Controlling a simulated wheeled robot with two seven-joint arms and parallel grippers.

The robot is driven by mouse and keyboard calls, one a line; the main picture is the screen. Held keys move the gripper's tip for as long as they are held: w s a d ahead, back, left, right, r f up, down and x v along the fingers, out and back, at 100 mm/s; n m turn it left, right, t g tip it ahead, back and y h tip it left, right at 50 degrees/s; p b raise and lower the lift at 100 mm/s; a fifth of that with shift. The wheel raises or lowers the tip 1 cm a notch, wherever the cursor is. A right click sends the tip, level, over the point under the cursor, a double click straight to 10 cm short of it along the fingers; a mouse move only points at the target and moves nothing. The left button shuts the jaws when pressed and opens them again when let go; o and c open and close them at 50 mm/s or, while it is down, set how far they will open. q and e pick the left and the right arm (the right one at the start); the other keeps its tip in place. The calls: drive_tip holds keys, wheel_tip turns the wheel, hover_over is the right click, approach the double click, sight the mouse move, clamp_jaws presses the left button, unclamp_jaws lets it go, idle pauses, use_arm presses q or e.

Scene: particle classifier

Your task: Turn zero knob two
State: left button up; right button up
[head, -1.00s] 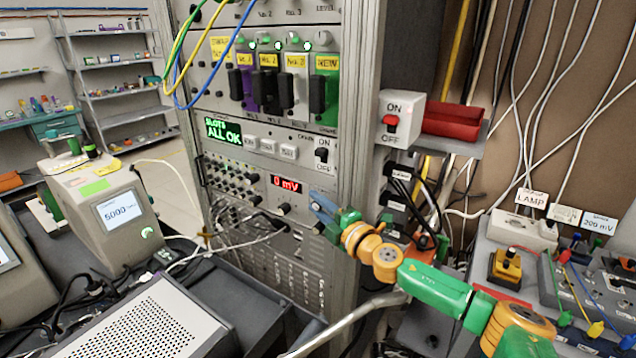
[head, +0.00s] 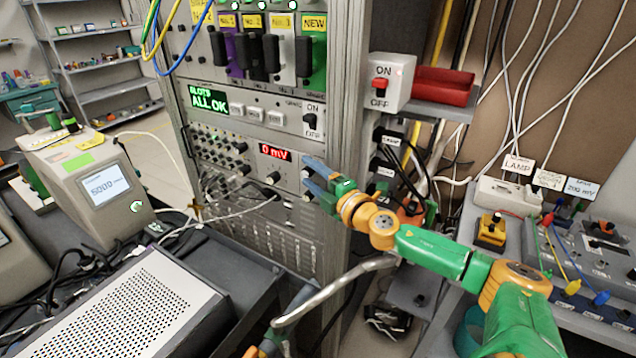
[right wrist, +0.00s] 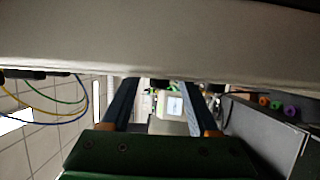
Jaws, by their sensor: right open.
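The rack panel (head: 228,155) carries a red "0 mV" display (head: 275,152) with small dark knobs around it. One knob (head: 273,178) sits just below the display. The knob labels are too small to read, so I cannot tell which is zero knob two. My right gripper (head: 307,178) is open at the right side of this panel, its two blue fingers apart, one above the other. Its tips are close to the panel; contact cannot be told. In the right wrist view, the open fingers (right wrist: 158,90) lie under a wide pale surface, with a small dark shape between their tips.
The "ALL OK" screen (head: 209,101) and slot modules are above. A perforated grey box (head: 130,305) stands at front left. Loose cables cross the panel's lower left.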

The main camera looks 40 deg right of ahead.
sight(311, 175)
drive_tip(key=shift+s+b, duration=0.75)
drive_tip(key=shift+s, duration=2.05)
